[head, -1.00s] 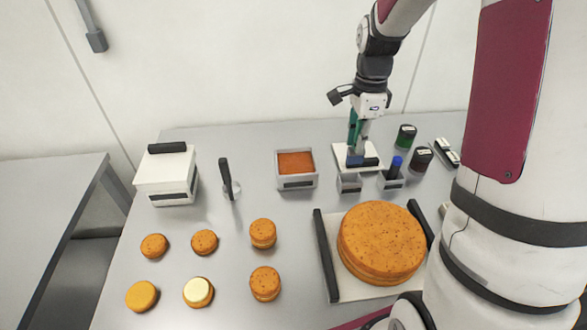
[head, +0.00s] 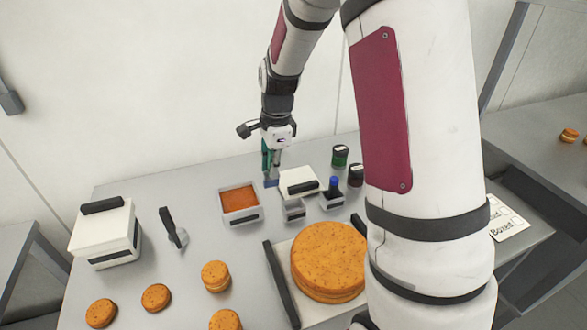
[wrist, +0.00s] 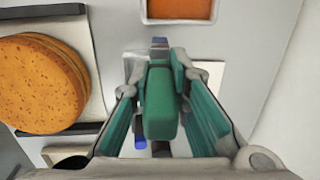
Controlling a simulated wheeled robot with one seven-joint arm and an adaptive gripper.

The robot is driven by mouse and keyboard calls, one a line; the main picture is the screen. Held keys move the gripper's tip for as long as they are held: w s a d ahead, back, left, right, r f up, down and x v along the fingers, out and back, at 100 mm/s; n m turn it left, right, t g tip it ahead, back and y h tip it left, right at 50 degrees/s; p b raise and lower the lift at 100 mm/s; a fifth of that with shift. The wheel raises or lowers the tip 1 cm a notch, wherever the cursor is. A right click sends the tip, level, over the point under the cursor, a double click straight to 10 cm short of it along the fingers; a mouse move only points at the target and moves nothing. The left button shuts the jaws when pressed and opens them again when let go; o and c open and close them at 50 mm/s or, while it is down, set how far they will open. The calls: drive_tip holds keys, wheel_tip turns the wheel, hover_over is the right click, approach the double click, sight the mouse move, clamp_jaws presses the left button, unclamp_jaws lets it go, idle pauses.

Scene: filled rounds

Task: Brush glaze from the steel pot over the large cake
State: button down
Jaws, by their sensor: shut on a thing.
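The large cake (head: 328,262) is round and orange-brown and sits on a white board with dark side bars; it also shows at the left of the wrist view (wrist: 40,85). My gripper (head: 271,172) is shut on a slim green-handled brush with a blue end (wrist: 160,95). The blue end hangs low beside a white block, clear of the cake. Two small grey pots, one plain (head: 293,211) and one holding a blue-topped item (head: 332,202), stand behind the cake. I cannot tell which vessel is the steel pot, and their insides are mostly hidden.
A grey tray of orange filling (head: 241,219) stands left of my gripper. The white block with a dark handle (head: 299,182) lies right of it. Dark jars (head: 340,156) stand behind. Small cakes (head: 215,276) and a white box (head: 104,236) are at left. My arm hides the right side.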

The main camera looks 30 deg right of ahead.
drive_tip(key=w+a+r+t+p, duration=0.1)
drive_tip(key=w+a+t+p, duration=0.1)
drive_tip(key=w+a, duration=0.35)
drive_tip(key=shift+y, duration=0.3)
drive_tip(key=shift+s+a+f+b, duration=0.2)
drive_tip(key=shift+a+f+b, duration=0.1)
drive_tip(key=shift+f, duration=0.7)
drive_tip(key=shift+s+a+f+b, duration=0.15)
drive_tip(key=shift+s+a+f, duration=0.15)
drive_tip(key=shift+f, duration=0.65)
drive_tip(key=shift+s+a+f+b, duration=0.15)
drive_tip(key=shift+a+f+b, duration=0.15)
drive_tip(key=shift+f, duration=0.7)
drive_tip(key=shift+f, duration=0.55)
wheel_tip(320, 180, up, 7)
drive_tip(key=p, duration=0.1)
drive_tip(key=shift+p, duration=0.4)
idle(0.5)
